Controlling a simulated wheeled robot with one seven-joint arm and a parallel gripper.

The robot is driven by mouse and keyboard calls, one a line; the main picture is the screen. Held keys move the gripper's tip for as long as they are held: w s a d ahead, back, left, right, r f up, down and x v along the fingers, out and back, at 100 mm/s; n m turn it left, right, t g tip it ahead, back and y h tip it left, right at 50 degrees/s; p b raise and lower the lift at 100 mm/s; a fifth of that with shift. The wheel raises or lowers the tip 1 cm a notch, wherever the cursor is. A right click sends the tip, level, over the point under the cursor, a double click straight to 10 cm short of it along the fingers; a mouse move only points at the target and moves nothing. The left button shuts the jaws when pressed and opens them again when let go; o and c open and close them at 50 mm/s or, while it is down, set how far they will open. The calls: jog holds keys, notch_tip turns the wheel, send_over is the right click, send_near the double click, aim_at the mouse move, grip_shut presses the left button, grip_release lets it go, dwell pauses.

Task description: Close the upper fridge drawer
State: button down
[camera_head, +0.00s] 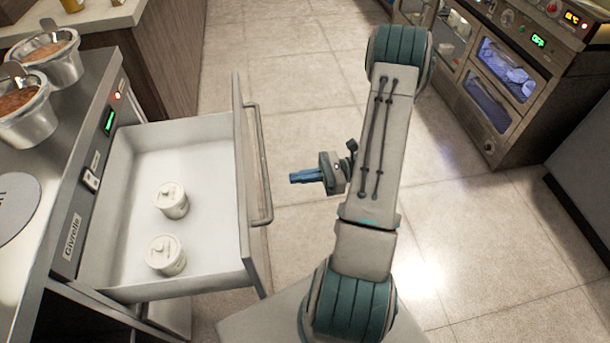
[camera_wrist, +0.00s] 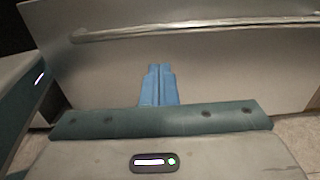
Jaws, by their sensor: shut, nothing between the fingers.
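The upper fridge drawer (camera_head: 200,132) is pulled far out of the counter unit at the left in the head view. Two white lidded tubs (camera_head: 171,200) (camera_head: 165,255) stand inside it. Its front panel carries a long metal bar handle (camera_head: 261,165), which also runs across the top of the wrist view (camera_wrist: 190,30). My gripper (camera_head: 292,177) is shut and empty, with its blue fingers pointing left at the drawer front. In the wrist view the shut fingers (camera_wrist: 158,70) point at the front panel (camera_wrist: 235,65), below the handle. In the head view a gap shows between fingertips and handle.
The counter (camera_head: 75,110) above the drawer holds metal pots of sauce (camera_head: 28,115). A wooden-sided cabinet (camera_head: 170,60) stands behind. An oven unit (camera_head: 500,80) is at the upper right. Tiled floor (camera_head: 290,60) lies open between them.

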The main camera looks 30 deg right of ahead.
jog(key=x, duration=0.9)
jog(key=shift+a, duration=0.35)
jog(key=shift+w, duration=0.15)
